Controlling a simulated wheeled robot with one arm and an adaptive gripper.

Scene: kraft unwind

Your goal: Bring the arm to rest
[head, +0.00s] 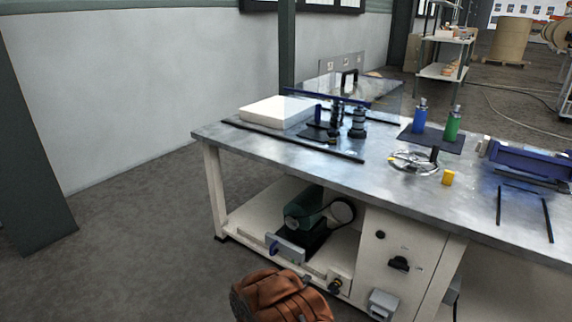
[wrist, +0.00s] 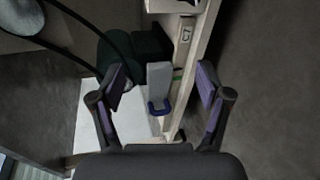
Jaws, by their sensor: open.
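My gripper (wrist: 160,82) shows in the wrist view with its two purple-padded fingers spread wide apart. Nothing is held between them. A grey box with a blue loop (wrist: 158,85) shows in the gap between the fingers and seems to lie beyond them, apart from both pads. What looks like the same grey box (head: 286,248) is on the front of the bench's lower shelf in the head view. I cannot make out my gripper in the head view.
A metal-topped workbench (head: 300,160) carries a white block (head: 277,112), a blue bottle (head: 420,118), a green bottle (head: 453,125), a handwheel (head: 413,163) and a yellow block (head: 448,178). A green motor (head: 306,208) sits below. A brown bag-like thing (head: 282,298) is in front. Floor at left is clear.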

